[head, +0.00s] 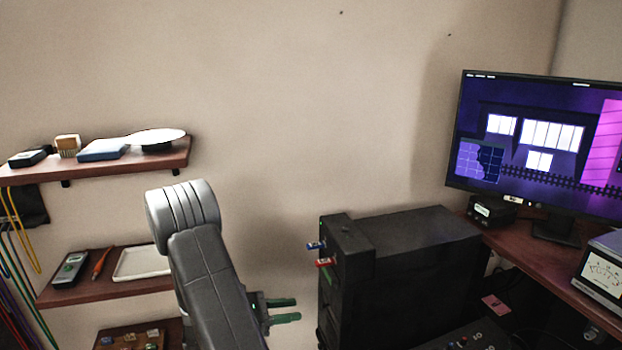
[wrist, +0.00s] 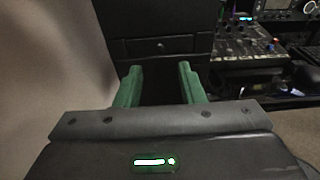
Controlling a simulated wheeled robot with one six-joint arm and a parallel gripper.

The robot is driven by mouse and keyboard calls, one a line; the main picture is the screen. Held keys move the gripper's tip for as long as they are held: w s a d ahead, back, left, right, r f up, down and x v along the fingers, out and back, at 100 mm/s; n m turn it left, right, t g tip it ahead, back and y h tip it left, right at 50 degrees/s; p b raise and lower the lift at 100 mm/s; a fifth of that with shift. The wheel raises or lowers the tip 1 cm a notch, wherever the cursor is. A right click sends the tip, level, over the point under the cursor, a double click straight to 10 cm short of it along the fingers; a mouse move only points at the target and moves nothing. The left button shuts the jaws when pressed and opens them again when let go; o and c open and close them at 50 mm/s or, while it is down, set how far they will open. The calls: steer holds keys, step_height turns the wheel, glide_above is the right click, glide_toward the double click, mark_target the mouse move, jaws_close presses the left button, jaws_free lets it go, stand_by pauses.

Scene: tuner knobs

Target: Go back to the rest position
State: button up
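My gripper (head: 284,309) has two green fingers and sits low in the head view, left of the black cabinet (head: 425,240). In the wrist view my gripper (wrist: 158,80) shows its fingers apart, with nothing between them. The dark front of the cabinet (wrist: 155,22) fills the upper middle of that view. A blue knob (head: 316,245) and a red knob (head: 325,262) stick out from the cabinet's left side in the head view, above and right of the fingers. The fingers are apart from both knobs.
Wall shelves (head: 100,290) hold tools and a white tray (head: 142,262) at left. A desk (head: 545,262) at right carries a monitor (head: 540,140) and a meter (head: 604,270). A mixer panel (wrist: 240,45) stands right of the cabinet. The wall above my arm is clear.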

steer(key=p+x, duration=0.1)
steer(key=x, duration=0.6)
steer(key=shift+d, duration=0.25)
steer(key=shift+w, duration=0.1)
